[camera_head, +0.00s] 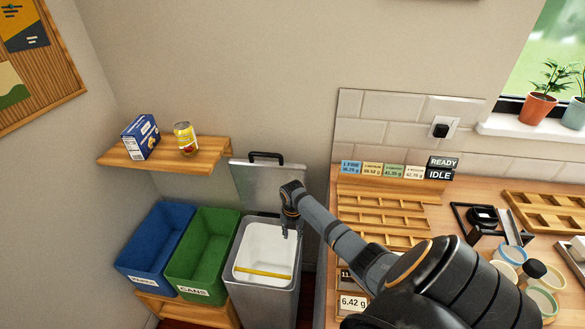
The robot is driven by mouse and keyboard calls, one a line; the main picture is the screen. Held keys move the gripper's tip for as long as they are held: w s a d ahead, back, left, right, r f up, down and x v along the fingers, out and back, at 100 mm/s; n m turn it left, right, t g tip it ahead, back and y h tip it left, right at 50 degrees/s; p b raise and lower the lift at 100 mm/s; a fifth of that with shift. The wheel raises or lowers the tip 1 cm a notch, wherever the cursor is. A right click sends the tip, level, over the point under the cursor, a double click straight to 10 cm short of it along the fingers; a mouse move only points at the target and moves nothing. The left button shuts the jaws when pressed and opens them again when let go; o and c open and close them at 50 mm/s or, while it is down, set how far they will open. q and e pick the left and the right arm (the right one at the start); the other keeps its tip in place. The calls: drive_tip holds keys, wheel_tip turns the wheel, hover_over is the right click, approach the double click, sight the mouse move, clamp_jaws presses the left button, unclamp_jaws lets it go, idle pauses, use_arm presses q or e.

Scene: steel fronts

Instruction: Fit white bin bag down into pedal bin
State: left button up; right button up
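The pedal bin (262,304) is a grey steel bin standing on the floor, with its lid (270,185) tipped up against the wall. White material (265,246), which looks like the bin bag, lines the inside of its opening. A yellow strip (263,273) crosses the white near the front. My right gripper (291,233) points down at the right rim of the bin, over the edge of the white. Its fingers are small and dark, and I cannot tell whether they are open or hold the bag's edge. My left gripper is not in view.
A blue crate (135,262) and a green crate (192,268) stand left of the bin on a wooden stand. A wall shelf (165,160) above holds a blue box (141,137) and a can (185,138). A worktop (495,190) with trays and jars lies right.

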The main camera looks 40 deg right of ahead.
wheel_tip(320, 180, up, 12)
drive_tip(key=shift+s+a, duration=0.15)
drive_tip(key=shift+s, duration=0.05)
idle(0.4)
drive_tip(key=shift+f, duration=0.1)
idle(1.1)
